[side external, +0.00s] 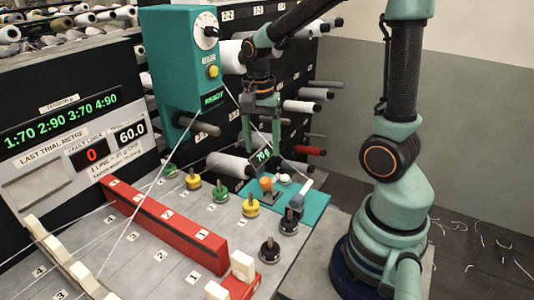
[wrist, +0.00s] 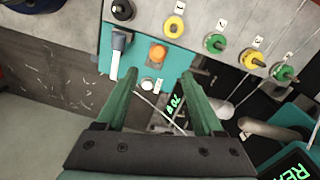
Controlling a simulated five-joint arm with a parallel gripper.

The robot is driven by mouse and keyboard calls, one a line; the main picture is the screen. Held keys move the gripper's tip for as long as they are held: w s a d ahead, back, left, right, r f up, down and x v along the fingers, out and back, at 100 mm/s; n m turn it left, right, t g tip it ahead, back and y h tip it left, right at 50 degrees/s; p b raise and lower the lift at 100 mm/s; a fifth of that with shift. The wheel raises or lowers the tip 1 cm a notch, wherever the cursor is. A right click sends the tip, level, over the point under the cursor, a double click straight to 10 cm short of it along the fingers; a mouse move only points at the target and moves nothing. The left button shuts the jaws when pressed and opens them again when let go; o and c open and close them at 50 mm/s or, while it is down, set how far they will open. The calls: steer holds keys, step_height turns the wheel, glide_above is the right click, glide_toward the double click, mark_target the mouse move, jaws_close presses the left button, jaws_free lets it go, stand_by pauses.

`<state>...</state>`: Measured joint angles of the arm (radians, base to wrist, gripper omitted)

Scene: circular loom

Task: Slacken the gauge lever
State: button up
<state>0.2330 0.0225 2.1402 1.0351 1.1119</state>
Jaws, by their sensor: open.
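A teal plate (side external: 317,207) lies at the right end of the grey bench. An orange knob (wrist: 157,53) and a white knob (wrist: 148,84) share the plate. A small gauge display (side external: 264,154) reads about 70. My gripper (side external: 263,148) is open and empty above the plate. In the wrist view its fingertips (wrist: 161,77) are either side of the white knob, apparently above it.
Yellow, green and black tensioner posts (side external: 250,206) stand in a row left of the plate. A red numbered bar (side external: 165,222) crosses the bench. A teal box (side external: 184,60) with a dial hangs behind, near my arm. Spools (side external: 303,106) stick out of the black rack.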

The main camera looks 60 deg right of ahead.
mark_target(267, 185)
steer(key=shift+d+f+m, duration=0.15)
steer(key=shift+f+m, duration=0.15)
steer(key=shift+f, duration=0.2)
steer(key=f, duration=0.7)
steer(key=s+f, duration=0.1)
steer(key=f, duration=0.3)
steer(key=shift+d+f, duration=0.1)
steer(key=shift+f, duration=0.15)
jaws_close()
steer(key=shift+s, duration=0.1)
stand_by(0.6)
